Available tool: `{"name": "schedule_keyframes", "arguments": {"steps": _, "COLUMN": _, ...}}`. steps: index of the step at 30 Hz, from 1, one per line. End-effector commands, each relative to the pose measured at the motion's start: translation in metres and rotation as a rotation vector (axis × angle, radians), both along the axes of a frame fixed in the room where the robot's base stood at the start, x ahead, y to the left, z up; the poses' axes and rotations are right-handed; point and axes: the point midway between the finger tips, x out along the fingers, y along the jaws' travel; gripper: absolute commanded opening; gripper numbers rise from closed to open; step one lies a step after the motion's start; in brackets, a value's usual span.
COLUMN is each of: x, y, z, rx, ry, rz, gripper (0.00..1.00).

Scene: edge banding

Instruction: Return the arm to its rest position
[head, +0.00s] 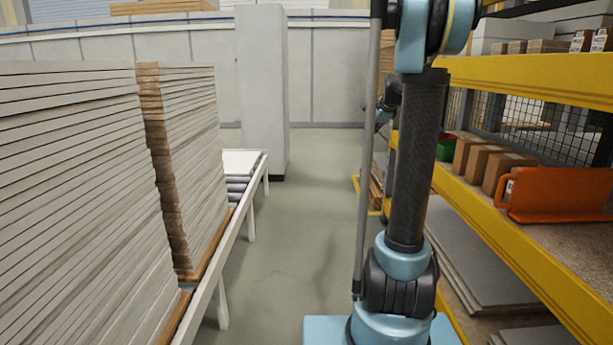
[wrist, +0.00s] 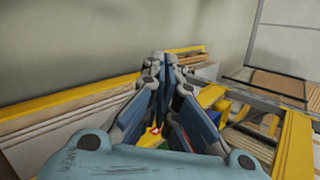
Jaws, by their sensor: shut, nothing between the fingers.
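My arm (head: 408,190) rises from my light blue base at the right of centre in the head view, its dark forearm-like link nearly upright. Its upper end runs out of the top of the picture. In the wrist view my gripper (wrist: 166,62) shows with its blue-padded fingers brought together at the tips. Nothing shows held between them. I cannot make out the gripper clearly in the head view.
Stacked boards (head: 70,200) on a roller conveyor (head: 242,205) line the left. Grey floor (head: 300,230) between is clear. A pale pillar (head: 263,90) stands ahead.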

Motion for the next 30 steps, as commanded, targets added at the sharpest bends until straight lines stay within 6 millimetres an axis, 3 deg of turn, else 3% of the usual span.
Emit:
{"name": "schedule_keyframes", "arguments": {"steps": 1, "x": -0.020, "y": 0.010, "z": -0.003, "rx": -0.038, "ry": 0.013, "rz": 0.045, "gripper": 0.00}}
{"name": "schedule_keyframes", "arguments": {"steps": 15, "x": -0.193, "y": 0.067, "z": -0.051, "rx": -0.402, "ry": 0.125, "rz": 0.509, "gripper": 0.00}}
{"name": "schedule_keyframes", "arguments": {"steps": 30, "x": -0.371, "y": 0.091, "z": -0.138, "rx": -0.724, "ry": 0.230, "rz": 1.034, "gripper": 0.00}}
